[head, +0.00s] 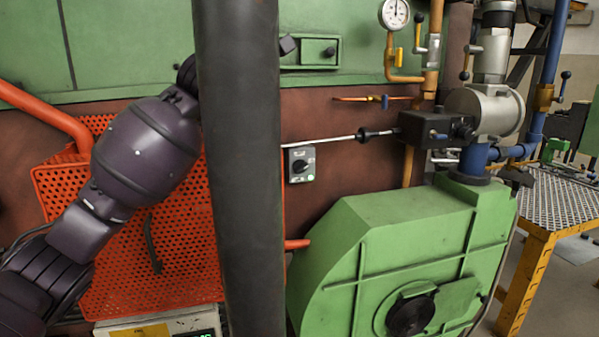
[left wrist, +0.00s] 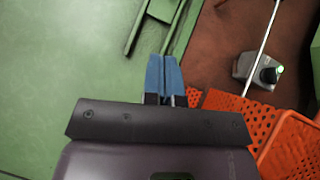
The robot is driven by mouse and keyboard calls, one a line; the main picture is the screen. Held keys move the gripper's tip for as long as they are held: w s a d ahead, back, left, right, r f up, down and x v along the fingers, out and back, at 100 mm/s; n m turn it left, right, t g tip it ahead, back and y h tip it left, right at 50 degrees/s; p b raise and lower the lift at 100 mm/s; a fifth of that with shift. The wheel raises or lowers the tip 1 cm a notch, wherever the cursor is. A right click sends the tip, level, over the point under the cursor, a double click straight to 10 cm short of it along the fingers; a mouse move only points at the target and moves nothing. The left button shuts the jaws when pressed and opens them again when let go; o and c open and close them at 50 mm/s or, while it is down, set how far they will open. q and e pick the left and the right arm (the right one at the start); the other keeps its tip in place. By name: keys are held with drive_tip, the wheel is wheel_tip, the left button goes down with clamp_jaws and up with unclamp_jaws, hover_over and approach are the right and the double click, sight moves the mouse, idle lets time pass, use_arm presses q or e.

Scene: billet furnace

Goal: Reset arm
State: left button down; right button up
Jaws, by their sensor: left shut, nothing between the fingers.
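My left arm reaches up from the lower left in the head view and passes behind a dark vertical column, which hides most of the hand. In the left wrist view my left gripper (left wrist: 163,62) shows two blue fingers pressed together, with nothing between them. The fingers are in front of the green furnace panel (left wrist: 70,50), close to a green raised bracket (head: 318,52); I cannot tell whether they touch it. My right gripper is in neither view.
An orange perforated guard (head: 150,262) stands behind my left arm. A grey switch box (head: 301,164) is on the brown wall, below a thin rod (head: 330,139). A green blower housing (head: 400,255), pipes with a gauge (head: 395,13) and a yellow-framed table (head: 535,245) are at right.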

use_arm(q)
drive_tip(key=s+a+f+n+g+h, duration=0.1)
drive_tip(key=s+f+n+g+h, duration=0.2)
drive_tip(key=f+n, duration=0.8)
drive_tip(key=s+a+f+n+h, duration=0.25)
drive_tip(key=s+f+n, duration=0.2)
drive_tip(key=f, duration=1.45)
drive_tip(key=s+a+f+n+t+y, duration=0.2)
drive_tip(key=s+a+f+n+y, duration=0.25)
drive_tip(key=f+n, duration=0.45)
drive_tip(key=s+a+f+n+t+y, duration=0.2)
drive_tip(key=s+a+f+n+y, duration=0.3)
drive_tip(key=f+n, duration=0.45)
drive_tip(key=s+a+f+n+g+y, duration=0.2)
drive_tip(key=s+a+f+n+g, duration=0.1)
drive_tip(key=s+f+n, duration=0.7)
drive_tip(key=s+a+f+n+g+y, duration=0.3)
drive_tip(key=s+f+n, duration=0.7)
drive_tip(key=s, duration=0.6)
drive_tip(key=a+n+g, duration=0.1)
drive_tip(key=a+n, duration=0.1)
drive_tip(key=shift+a+f+g+y, duration=0.25)
drive_tip(key=shift+a+g+y, duration=0.05)
drive_tip(key=shift+a, duration=0.1)
